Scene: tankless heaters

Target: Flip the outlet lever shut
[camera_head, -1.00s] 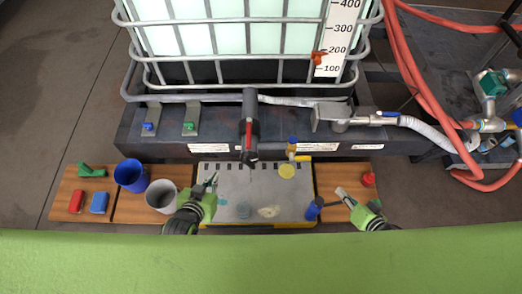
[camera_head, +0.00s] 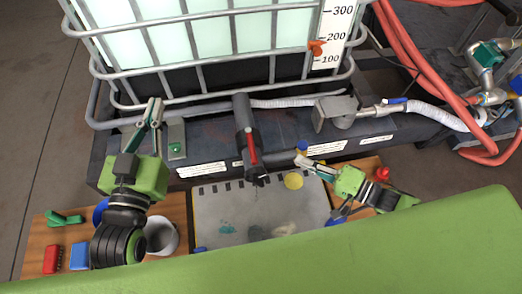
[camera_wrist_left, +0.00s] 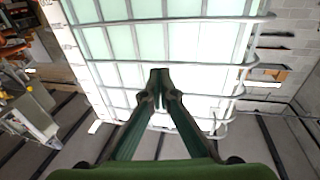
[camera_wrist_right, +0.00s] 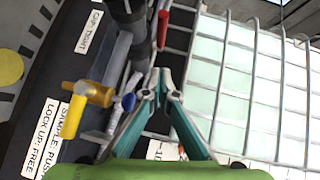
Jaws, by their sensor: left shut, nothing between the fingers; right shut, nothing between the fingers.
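The tank's outlet is a dark pipe (camera_head: 243,118) at the front middle, with a red lever (camera_head: 250,145) lying along it. The lever also shows in the right wrist view (camera_wrist_right: 162,28), near the top. My right gripper (camera_head: 302,162) is shut and empty, to the right of the lever and below it, apart from it. In the right wrist view its fingertips (camera_wrist_right: 155,85) are beside a yellow fitting (camera_wrist_right: 88,93) with a blue knob. My left gripper (camera_head: 154,108) is shut and empty, raised well left of the outlet, in front of the tank cage.
The caged white tank (camera_head: 210,45) stands behind on a dark base. A grey mat (camera_head: 265,205) lies below the outlet. A grey cup (camera_head: 160,235), a blue cup and small coloured blocks are at the left. Red hoses (camera_head: 420,70) are at the right.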

